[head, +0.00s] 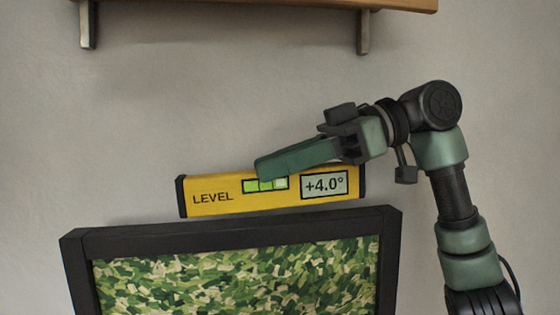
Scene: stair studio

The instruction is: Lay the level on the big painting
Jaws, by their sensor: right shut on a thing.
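The yellow level (240,205), with black end caps, is just above the top edge of the big painting (240,231). It is tilted slightly, right end higher, and its display reads +4.0°. A narrow strip of wall shows between the level and the frame toward the right; at the left end I cannot tell if they touch. The painting has a black frame and a green and cream mottled picture, also tilted up to the right. My right gripper (268,166) is shut on the level at its upper middle, hiding part of its top edge. My left gripper is not in view.
A wooden shelf (260,3) on two metal brackets (364,32) is on the wall above. The plain grey wall (200,100) between shelf and level is clear. The lower part of the painting is outside the view.

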